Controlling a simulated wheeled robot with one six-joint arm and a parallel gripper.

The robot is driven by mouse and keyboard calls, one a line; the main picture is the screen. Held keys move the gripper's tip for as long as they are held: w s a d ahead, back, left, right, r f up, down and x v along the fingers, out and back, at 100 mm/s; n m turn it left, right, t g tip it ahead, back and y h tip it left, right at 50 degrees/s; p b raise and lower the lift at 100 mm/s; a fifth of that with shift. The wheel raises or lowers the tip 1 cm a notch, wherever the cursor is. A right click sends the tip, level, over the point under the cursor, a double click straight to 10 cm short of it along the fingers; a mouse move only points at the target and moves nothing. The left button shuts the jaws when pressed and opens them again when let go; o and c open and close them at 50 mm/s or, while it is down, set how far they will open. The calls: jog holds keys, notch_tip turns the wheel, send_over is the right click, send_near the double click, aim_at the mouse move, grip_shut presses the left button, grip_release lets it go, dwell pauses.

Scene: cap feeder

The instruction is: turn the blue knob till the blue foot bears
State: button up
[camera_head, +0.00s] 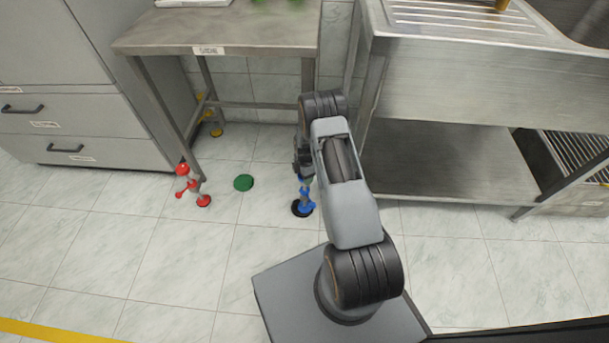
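The blue foot (304,207) is at the lower end of the steel table's front right leg, low over the floor. A dark round pad shows at its base; I cannot tell whether it bears on the floor. Blue parts (304,189) show just above it, and the blue knob cannot be told apart clearly from them. My gripper (301,172) is at this leg, just above and against the blue parts in the picture. My arm hides much of the leg and gripper, so its fingers and any hold on the knob are not clear.
The steel table (225,28) stands against the tiled wall. Its front left leg has a red knob (182,169) and red foot (203,201); a yellow foot (216,132) is behind. A green disc (243,182) lies on the floor. A sink unit (450,60) stands close on the right.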

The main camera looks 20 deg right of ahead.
jog(key=m, duration=0.3)
jog(key=m+b, duration=0.1)
jog(key=m, duration=0.2)
jog(key=shift+w+a, duration=0.1)
jog(key=shift+w, duration=0.1)
jog(key=m, duration=0.6)
jog(key=shift+r+m+b, duration=0.15)
jog(key=shift+m+b, duration=0.2)
jog(key=shift+m, duration=0.05)
jog(key=m, duration=0.6)
jog(key=shift+w, duration=0.1)
jog(key=m, duration=0.7)
jog(key=shift+m+b, duration=0.3)
jog(key=shift+b, duration=0.05)
jog(key=m, duration=0.3)
jog(key=shift+r+m, duration=0.1)
jog(key=shift+m, duration=0.2)
jog(key=m, duration=0.3)
jog(key=shift+m, duration=0.3)
jog(key=m, duration=0.3)
jog(key=shift+m, duration=0.3)
jog(key=m, duration=0.3)
jog(key=shift+m, duration=0.3)
jog(key=m, duration=0.5)
jog(key=shift+m, duration=0.3)
jog(key=m, duration=0.5)
jog(key=shift+m, duration=0.4)
